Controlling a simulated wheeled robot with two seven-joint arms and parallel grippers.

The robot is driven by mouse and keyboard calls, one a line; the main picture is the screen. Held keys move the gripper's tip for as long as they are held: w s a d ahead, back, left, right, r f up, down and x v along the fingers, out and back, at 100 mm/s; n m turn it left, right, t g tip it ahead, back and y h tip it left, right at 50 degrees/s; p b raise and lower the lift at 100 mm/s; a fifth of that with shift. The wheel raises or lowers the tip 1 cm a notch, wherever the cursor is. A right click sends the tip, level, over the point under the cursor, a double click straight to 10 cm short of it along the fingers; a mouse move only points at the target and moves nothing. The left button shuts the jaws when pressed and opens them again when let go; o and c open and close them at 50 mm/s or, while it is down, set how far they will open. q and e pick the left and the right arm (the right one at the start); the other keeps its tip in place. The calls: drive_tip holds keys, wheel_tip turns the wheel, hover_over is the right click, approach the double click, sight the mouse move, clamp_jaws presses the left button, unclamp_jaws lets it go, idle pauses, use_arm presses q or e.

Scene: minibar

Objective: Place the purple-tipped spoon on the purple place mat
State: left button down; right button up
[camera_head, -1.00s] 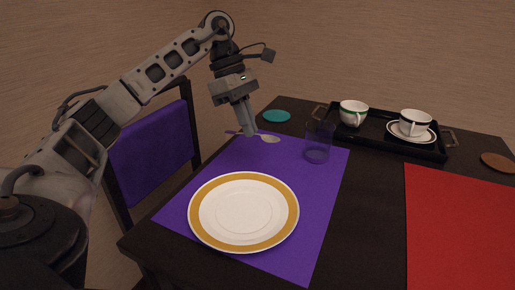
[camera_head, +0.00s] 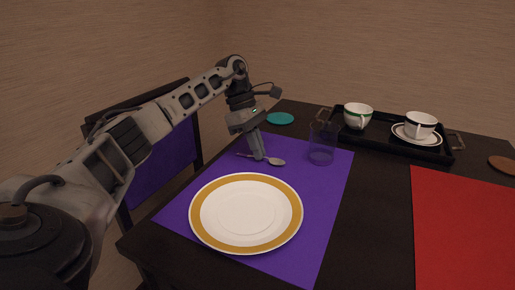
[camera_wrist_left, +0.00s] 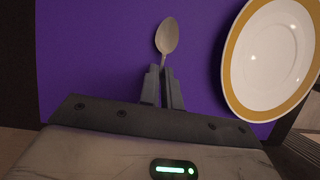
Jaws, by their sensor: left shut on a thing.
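My left gripper (camera_head: 258,156) is shut on the spoon (camera_head: 276,162) at the far part of the purple place mat (camera_head: 328,207). The spoon's silver bowl points right in the head view, and a bit of its handle shows left of the fingers. In the left wrist view, the spoon bowl (camera_wrist_left: 167,36) sticks out beyond the fingertips (camera_wrist_left: 163,88) over the purple mat (camera_wrist_left: 100,50). The spoon is low over the mat; I cannot tell whether it touches. The purple tip is hard to make out. My right gripper is not in view.
A white plate with a gold band (camera_head: 246,213) sits on the mat, near the spoon. A clear glass (camera_head: 321,143) stands right of the spoon. A black tray (camera_head: 400,147) with two cups is at the back. A red mat (camera_head: 465,235) lies at right.

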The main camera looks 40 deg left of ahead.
sight(250, 156)
use_arm(q)
drive_tip(key=c, duration=2)
unclamp_jaws()
drive_tip(key=shift+f, duration=0.2)
drive_tip(key=o, duration=0.4)
drive_tip(key=shift+r, duration=0.1)
